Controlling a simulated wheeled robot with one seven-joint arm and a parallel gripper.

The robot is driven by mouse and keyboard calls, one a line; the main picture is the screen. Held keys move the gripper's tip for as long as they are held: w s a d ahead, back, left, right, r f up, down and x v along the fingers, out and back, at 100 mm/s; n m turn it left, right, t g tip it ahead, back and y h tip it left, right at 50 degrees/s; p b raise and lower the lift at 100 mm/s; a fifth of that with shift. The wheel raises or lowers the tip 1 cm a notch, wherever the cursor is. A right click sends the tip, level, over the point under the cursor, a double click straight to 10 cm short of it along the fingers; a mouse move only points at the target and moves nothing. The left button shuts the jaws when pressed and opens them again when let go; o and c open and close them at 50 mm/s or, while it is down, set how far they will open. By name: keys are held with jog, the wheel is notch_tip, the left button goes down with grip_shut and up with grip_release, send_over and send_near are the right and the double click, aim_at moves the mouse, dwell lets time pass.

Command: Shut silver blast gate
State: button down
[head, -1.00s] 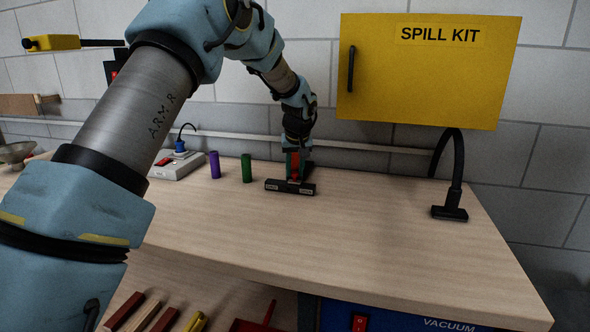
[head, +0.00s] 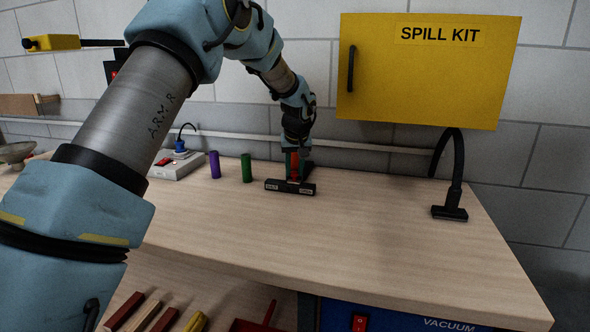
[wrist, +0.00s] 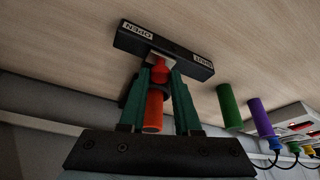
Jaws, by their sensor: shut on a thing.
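The blast gate (head: 277,186) is a dark bar on the bench beside the wall, with a small label near each end. In the wrist view, the bar (wrist: 187,61) reads OPEN at left and SHUT at right, and a small silvery part shows at its middle. An orange-red handle (wrist: 153,112) stands there, between the two labels. My gripper (wrist: 157,77) has its green fingers closed around this handle. In the head view, my gripper (head: 295,168) stands above the bar, partly hiding the handle. The slide inside the bar is hidden.
A green cylinder (head: 246,168) and a purple cylinder (head: 214,165) stand left of the gate, before a grey box (head: 178,165) with a blue plug. A black hose nozzle (head: 449,212) is at right. A yellow spill kit cabinet (head: 430,85) hangs above. The front bench is clear.

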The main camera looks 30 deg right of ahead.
aim_at(278, 182)
jog(key=w+a, duration=0.3)
jog(key=a, duration=0.1)
jog(key=shift+w+b, duration=0.3)
jog(key=shift+b, duration=0.05)
jog(key=c, duration=0.6)
grip_release()
jog(key=shift+r, duration=0.1)
jog(key=b+v, duration=0.2)
jog(key=v, duration=0.8)
jog(key=shift+s+r+b, duration=0.1)
jog(key=shift+r+b, duration=0.2)
jog(key=shift+a, duration=0.1)
